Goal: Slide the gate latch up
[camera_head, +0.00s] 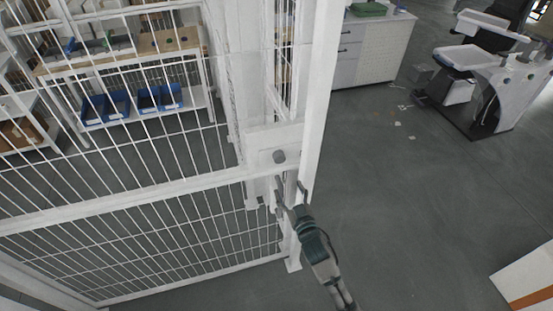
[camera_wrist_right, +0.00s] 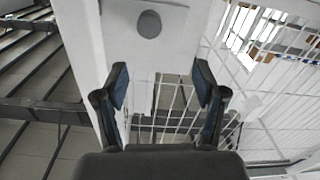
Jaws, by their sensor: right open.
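The gate (camera_head: 150,190) is a white frame with wire mesh, on the left of the head view. At its right edge, beside a white post (camera_head: 318,100), is a white latch plate (camera_head: 258,145) with a round grey knob (camera_head: 279,156). The knob also shows in the wrist view (camera_wrist_right: 149,24), at the top. My right gripper (camera_head: 291,191) is just below the knob, its fingers pointing up at the gate edge. In the wrist view the fingers (camera_wrist_right: 160,85) are spread wide, with nothing held between them. I cannot tell whether a finger touches the frame. My left gripper is not in view.
Behind the mesh stands a shelf (camera_head: 195,101) with blue bins (camera_head: 158,98) and cardboard boxes. A white drawer cabinet (camera_head: 372,50) and a white-and-black chair-like machine (camera_head: 490,80) stand at the back right. The grey floor (camera_head: 420,200) right of the post is mostly clear.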

